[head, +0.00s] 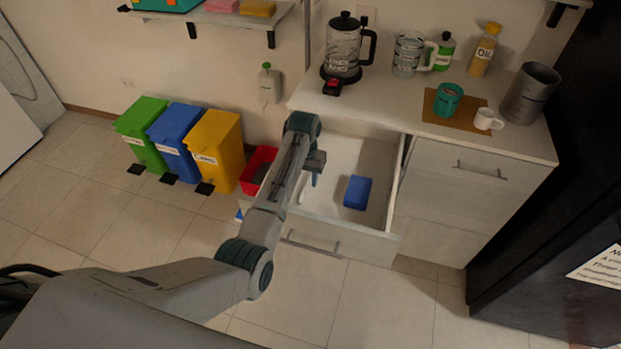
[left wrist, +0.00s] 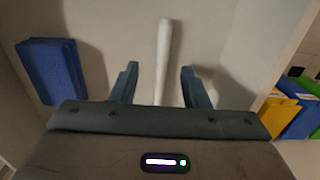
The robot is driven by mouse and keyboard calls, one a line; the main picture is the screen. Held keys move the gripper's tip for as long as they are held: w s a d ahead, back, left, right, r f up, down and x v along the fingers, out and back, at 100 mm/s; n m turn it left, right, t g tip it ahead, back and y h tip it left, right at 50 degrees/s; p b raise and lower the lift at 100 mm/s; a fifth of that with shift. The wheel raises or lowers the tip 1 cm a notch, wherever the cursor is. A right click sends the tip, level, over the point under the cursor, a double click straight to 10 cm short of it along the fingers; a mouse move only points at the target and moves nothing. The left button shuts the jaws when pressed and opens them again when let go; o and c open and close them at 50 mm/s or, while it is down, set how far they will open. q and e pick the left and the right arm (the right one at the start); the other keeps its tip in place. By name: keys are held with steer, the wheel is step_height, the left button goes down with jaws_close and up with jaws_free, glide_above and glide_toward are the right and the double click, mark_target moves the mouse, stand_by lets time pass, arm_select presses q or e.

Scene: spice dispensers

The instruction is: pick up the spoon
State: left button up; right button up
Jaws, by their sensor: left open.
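The spoon (left wrist: 164,45) shows in the left wrist view as a long pale handle lying on the drawer floor. In the head view a short white piece of it (head: 304,190) shows beside my arm, and the rest is hidden. My left gripper (head: 315,178) is low inside the pulled-out drawer (head: 340,158). In the left wrist view my left gripper (left wrist: 159,76) is open, with one finger on each side of the handle and gaps on both sides. The spoon's bowl cannot be made out. My right gripper is not in view.
A blue box (head: 357,192) lies in the drawer, right of my gripper in the head view. The drawer walls (head: 393,190) stand around my gripper. A red container (head: 258,168) and several bins (head: 215,148) stand left of the drawer. The counter (head: 385,112) is above.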

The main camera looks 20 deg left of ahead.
mark_target(304, 191)
arm_select(q)
steer(key=f, duration=0.3)
steer(key=f+p, duration=0.1)
steer(key=shift+s+a+f, duration=0.1)
steer(key=shift+a+f, duration=0.05)
steer(key=shift+a, duration=0.1)
steer(key=shift+f, duration=0.55)
jaws_close()
